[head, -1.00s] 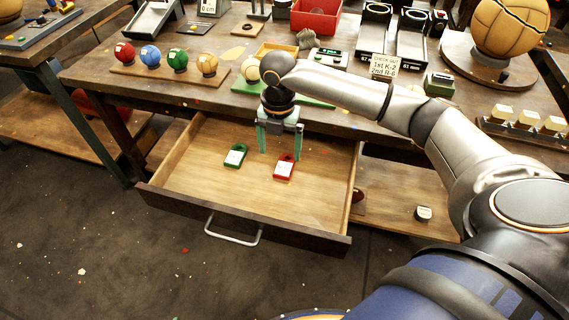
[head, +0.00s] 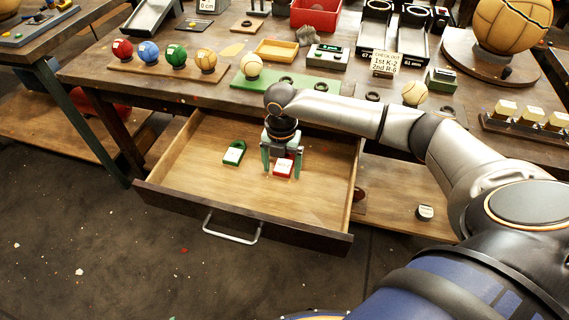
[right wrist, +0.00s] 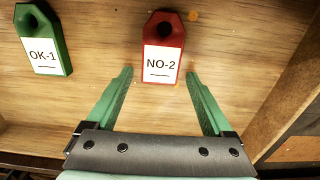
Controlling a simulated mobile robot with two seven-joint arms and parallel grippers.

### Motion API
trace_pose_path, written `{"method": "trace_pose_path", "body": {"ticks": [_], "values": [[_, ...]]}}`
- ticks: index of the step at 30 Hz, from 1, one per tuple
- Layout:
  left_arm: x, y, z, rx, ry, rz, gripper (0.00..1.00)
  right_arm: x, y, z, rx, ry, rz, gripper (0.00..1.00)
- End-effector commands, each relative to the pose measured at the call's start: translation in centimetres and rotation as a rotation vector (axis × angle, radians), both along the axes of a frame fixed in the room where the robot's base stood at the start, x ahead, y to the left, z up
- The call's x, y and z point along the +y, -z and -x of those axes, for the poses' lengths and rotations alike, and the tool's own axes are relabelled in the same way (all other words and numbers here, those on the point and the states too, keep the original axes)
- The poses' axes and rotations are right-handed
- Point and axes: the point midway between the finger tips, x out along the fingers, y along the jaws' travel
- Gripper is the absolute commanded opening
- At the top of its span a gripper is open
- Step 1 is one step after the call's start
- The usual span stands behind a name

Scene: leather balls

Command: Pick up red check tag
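The red check tag (head: 283,167) lies flat in the open drawer and carries a white label. In the right wrist view the red tag (right wrist: 163,50) reads "NO-2" and has a hole at its far end. My right gripper (head: 282,170) is low in the drawer over the tag. In the right wrist view the right gripper (right wrist: 158,72) is open, its green fingers either side of the tag's near end line, with gaps on both sides. Whether the fingers touch the drawer floor is unclear. My left gripper is not in view.
A green tag (head: 234,152), labelled "OK-1" in the right wrist view (right wrist: 42,40), lies left of the red tag. The drawer (head: 200,190) has raised walls around bare floor. The table (head: 110,75) above holds several balls and trays.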

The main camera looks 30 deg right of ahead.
Motion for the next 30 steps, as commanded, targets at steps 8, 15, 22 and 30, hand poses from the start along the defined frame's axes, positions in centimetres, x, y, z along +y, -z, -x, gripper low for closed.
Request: {"method": "trace_pose_path", "body": {"ticks": [8, 15, 22, 30], "values": [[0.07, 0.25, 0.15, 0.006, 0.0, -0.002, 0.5, 0.02, -0.03, 0.01, 0.0, 0.0, 0.0, 0.53], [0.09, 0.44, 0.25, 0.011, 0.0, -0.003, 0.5, 0.01, -0.04, 0.0, 0.0, 0.0, 0.0, 0.26], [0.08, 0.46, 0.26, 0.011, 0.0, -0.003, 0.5, 0.01, -0.05, -0.02, 0.0, 0.0, 0.0, 0.02], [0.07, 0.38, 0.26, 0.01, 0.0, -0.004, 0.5, 0.01, -0.25, -0.02, 0.0, 0.0, 0.0, 0.02]]}}
